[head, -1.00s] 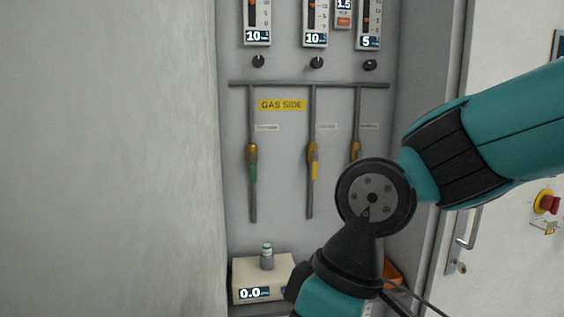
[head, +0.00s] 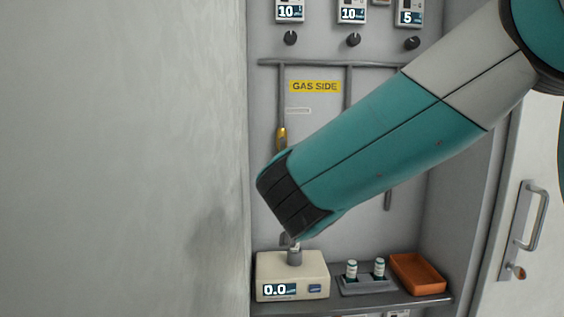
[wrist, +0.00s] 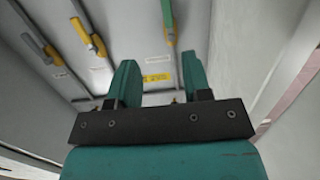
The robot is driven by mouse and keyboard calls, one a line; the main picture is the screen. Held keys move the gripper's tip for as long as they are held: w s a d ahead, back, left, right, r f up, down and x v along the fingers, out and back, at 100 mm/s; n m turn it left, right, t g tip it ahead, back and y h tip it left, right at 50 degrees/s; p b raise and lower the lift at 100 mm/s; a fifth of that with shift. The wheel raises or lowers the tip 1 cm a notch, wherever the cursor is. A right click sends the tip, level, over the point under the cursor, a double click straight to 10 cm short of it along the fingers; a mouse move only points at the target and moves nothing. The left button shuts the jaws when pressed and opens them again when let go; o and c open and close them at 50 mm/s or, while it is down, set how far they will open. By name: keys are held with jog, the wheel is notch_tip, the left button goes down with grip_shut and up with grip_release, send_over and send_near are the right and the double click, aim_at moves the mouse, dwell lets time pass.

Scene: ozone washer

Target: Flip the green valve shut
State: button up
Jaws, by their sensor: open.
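The green valve shows in the head view as a brass body (head: 281,138) on the leftmost vertical pipe. Its green handle is hidden there behind my arm. In the wrist view the green handle (wrist: 166,12) lies in line with its pipe at the top edge, above the brass body (wrist: 169,34). My gripper (wrist: 159,62) is open, with two teal fingers apart and nothing between them. The valve appears between the fingers in that picture, beyond their tips; I see no contact. My gripper is hidden behind my arm in the head view.
The wrist view shows a yellow-handled valve (wrist: 90,38) and a grey-handled valve (wrist: 42,47) to the left. Below in the head view are a cream meter box (head: 291,267), small vials (head: 352,268) and an orange tray (head: 418,273). A pale wall (head: 120,150) bounds the left.

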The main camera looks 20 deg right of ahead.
jog(key=shift+t, duration=0.7)
jog(key=shift+w+d+r+p, duration=0.35)
jog(key=shift+w+p, duration=1.05)
jog(key=shift+w, duration=1.5)
jog(key=shift+w+d+r+p, duration=0.1)
jog(key=shift+w+d+p, duration=0.4)
jog(key=shift+w+p, duration=1.7)
jog(key=shift+w+d+r+p, duration=0.25)
jog(key=shift+w+d+p, duration=0.25)
jog(key=shift+w, duration=3.15)
jog(key=shift+a, duration=0.15)
jog(key=shift+c, duration=0.4)
grip_shut()
